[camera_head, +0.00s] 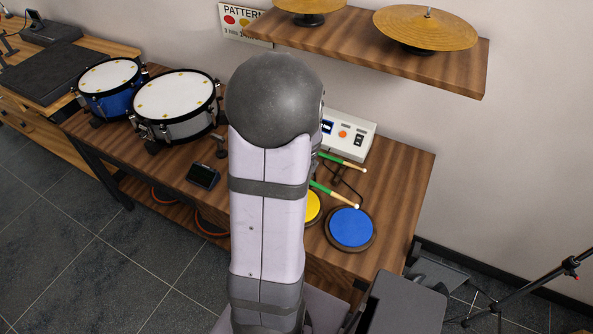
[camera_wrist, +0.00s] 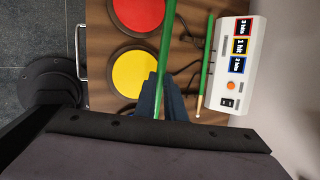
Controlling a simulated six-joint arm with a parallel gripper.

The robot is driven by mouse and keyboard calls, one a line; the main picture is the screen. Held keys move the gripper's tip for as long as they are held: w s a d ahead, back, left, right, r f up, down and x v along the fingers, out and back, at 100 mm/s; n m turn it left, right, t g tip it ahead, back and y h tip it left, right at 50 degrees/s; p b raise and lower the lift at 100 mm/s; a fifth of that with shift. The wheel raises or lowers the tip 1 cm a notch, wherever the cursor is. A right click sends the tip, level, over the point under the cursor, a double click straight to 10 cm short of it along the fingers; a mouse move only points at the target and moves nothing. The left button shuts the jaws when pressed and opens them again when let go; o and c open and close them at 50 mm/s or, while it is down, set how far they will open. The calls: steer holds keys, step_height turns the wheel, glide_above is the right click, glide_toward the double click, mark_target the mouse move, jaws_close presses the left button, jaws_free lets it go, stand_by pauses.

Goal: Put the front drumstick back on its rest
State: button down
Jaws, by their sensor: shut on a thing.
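The front drumstick, green with a pale wooden tip, shows in the head view (camera_head: 334,194) beside the drum pads, partly hidden by my arm. In the wrist view it (camera_wrist: 168,42) runs lengthwise down to my gripper (camera_wrist: 163,104), whose dark fingers are shut on it. A second green drumstick (camera_head: 344,161) lies behind it, close to the white box; it also shows in the wrist view (camera_wrist: 206,72). My arm hides the gripper in the head view. I cannot make out the front stick's rest clearly, nor how high the stick is held.
A white control box (camera_head: 349,134) stands at the back of the wooden table (camera_head: 398,185). A blue pad (camera_head: 351,228) and a yellow pad (camera_head: 313,206) lie in front; a red pad (camera_wrist: 138,12) shows in the wrist view. Dark cables run near the sticks. Drums stand left; a cymbal shelf (camera_head: 350,40) hangs above.

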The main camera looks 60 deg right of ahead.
steer(key=shift+f, duration=0.1)
steer(key=shift+w+d+f+b, duration=0.3)
steer(key=shift+d+f+b, duration=0.05)
steer(key=shift+b, duration=0.5)
steer(key=w+d+f+h+b, duration=0.1)
steer(key=d+b, duration=0.5)
steer(key=b, duration=1)
steer(key=w+d+f+n+g+h+b, duration=0.1)
steer(key=d+f+b, duration=0.4)
steer(key=b, duration=1.2)
steer(key=shift+w+d+h, duration=0.75)
steer(key=shift+d+h, duration=0.25)
steer(key=shift+h, duration=0.2)
steer(key=shift+r, duration=0.1)
steer(key=shift+f+b, duration=1.7)
steer(key=shift+f, duration=0.85)
